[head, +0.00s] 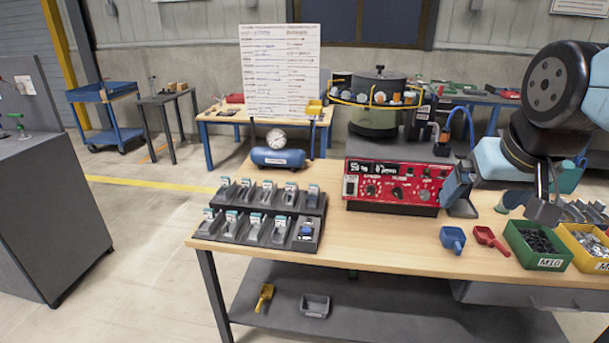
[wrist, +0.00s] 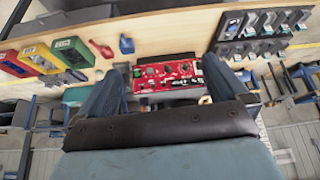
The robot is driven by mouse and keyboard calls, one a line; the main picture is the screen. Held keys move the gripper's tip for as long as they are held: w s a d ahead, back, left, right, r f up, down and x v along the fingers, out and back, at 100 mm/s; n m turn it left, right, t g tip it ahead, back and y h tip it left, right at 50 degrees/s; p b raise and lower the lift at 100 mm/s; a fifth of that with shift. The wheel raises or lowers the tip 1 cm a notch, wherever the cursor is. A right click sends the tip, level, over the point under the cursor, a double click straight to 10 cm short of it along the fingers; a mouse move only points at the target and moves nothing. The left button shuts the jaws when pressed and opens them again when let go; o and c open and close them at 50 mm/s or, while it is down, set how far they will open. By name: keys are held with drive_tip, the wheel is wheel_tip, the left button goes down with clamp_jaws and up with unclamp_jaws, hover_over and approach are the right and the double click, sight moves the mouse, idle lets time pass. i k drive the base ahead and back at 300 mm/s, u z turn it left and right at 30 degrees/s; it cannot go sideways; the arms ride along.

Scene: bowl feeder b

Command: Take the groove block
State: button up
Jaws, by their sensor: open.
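I cannot say for certain which thing is the groove block. Several small dark grey pieces with hollowed tops (head: 575,211) stand at the right end of the bench, behind the bins, partly cut by the picture edge. My gripper (head: 502,206) hangs over the right half of the bench, beside the red control box and left of these pieces. In the wrist view my gripper (wrist: 165,75) shows two dark blue fingers spread wide, with nothing between them. Beyond them lies the red control box (head: 398,183), which also shows in the wrist view (wrist: 168,77).
A dark stepped rack (head: 262,242) with two rows of small holders fills the bench's left. A blue scoop (head: 453,239), red scoop (head: 490,240), green bin (head: 551,263) and yellow bin (head: 590,267) lie along the front right. A bowl feeder (head: 376,115) stands behind. Middle front is clear.

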sight(279, 236)
drive_tip(key=k, duration=0.65)
drive_tip(key=u, duration=0.4)
drive_tip(key=i, duration=1.5)
drive_tip(key=z, duration=0.4)
